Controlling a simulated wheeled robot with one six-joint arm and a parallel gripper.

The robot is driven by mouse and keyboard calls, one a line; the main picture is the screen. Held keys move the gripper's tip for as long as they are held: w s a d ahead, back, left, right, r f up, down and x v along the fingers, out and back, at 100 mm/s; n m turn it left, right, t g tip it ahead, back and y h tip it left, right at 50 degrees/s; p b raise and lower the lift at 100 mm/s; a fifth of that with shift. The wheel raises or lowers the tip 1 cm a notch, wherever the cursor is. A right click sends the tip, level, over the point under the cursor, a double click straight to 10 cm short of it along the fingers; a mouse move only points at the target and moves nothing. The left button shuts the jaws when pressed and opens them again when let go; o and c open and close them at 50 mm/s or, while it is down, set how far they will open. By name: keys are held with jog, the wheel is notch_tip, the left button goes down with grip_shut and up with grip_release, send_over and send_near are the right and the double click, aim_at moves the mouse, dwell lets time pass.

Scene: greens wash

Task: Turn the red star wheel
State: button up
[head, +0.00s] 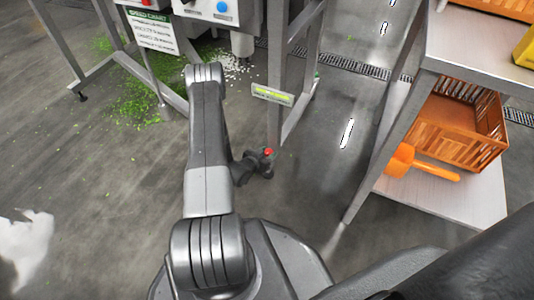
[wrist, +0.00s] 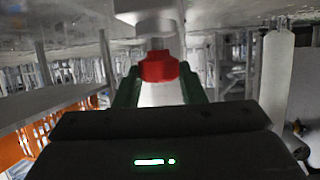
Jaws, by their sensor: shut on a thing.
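The red star wheel (wrist: 158,67) is in the upper middle of the wrist view, under a pale fitting (wrist: 152,22). My gripper (wrist: 160,78) has a dark green finger on either side of the wheel and is shut on it. The wheel's far side is hidden. In the head view my arm reaches towards the machine, and I cannot clearly make out the fingertips or the wheel there. A small red spot (head: 268,152) shows on a dark part beside my arm; I cannot tell whether it is the wheel.
A metal-legged machine with a sign (head: 152,31) stands at the top. Green scraps (head: 145,105) litter the floor under it. At the right, a steel shelf unit (head: 450,205) holds an orange crate (head: 490,143) and an orange scoop (head: 425,167).

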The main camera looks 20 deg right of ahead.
jog(key=shift+w+f+m+g+h+b, duration=0.15)
jog(key=shift+m+g+h+b, duration=0.1)
jog(key=shift+m+g+b, duration=0.35)
jog(key=shift+w+r+m+g+h+b, duration=0.1)
jog(key=shift+m+g+h+b, duration=0.15)
jog(key=shift+m+g, duration=0.55)
jog(key=shift+w+m+g+h, duration=0.1)
jog(key=shift+m+g+h, duration=0.15)
jog(key=shift+m+g, duration=1.1)
jog(key=shift+w+m+g+h, duration=0.1)
jog(key=shift+m+g+h, duration=0.15)
jog(key=shift+m+g, duration=1.05)
jog(key=shift+g, duration=0.35)
jog(key=o, duration=1)
jog(key=shift+n, duration=0.45)
